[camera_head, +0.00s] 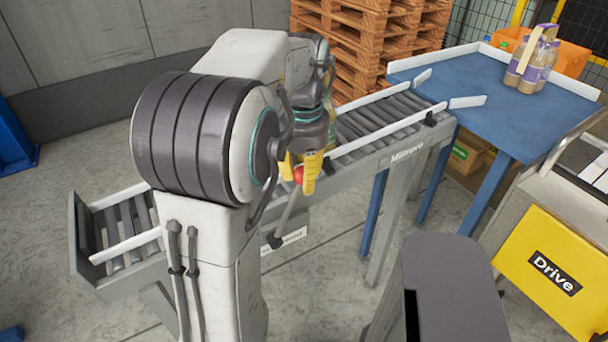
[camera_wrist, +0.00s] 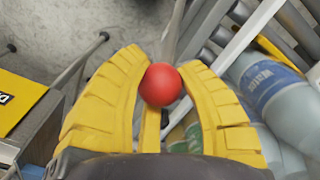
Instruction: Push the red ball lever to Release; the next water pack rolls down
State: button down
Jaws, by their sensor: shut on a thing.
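The red ball (camera_head: 298,174) tops a thin grey lever (camera_head: 286,214) on the near side of the roller conveyor (camera_head: 392,168). The lever leans up and to the right in the head view. My gripper (camera_head: 299,170) has yellow fingers closed around the ball. In the wrist view, the red ball (camera_wrist: 161,85) sits between the fingertips of my gripper (camera_wrist: 162,78), with the rod running away behind it. A water pack (camera_wrist: 275,92) with a blue and white label lies beside the rails at the right of the wrist view. My arm hides much of the conveyor's middle.
The lower conveyor end (camera_head: 122,232) looks empty where it shows. A blue table (camera_head: 455,78) at the upper end holds a bottle pack (camera_head: 531,62) with purple labels. Wooden pallets (camera_head: 357,40) stand behind. A yellow "Drive" panel (camera_head: 550,272) is at right.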

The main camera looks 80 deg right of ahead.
jog(key=shift+w+a+r, duration=0.25)
jog(key=shift+w+a, duration=0.1)
jog(key=shift+w, duration=0.05)
jog(key=w+a+b, duration=0.1)
jog(key=w+a, duration=0.7)
jog(key=w, duration=0.2)
jog(key=shift+w+a+f, duration=0.2)
jog(key=shift+a+f, duration=0.05)
jog(key=shift+a, duration=0.15)
jog(key=c, duration=0.8)
grip_release()
jog(key=shift+o, duration=0.2)
notch_tip(320, 180, up, 12)
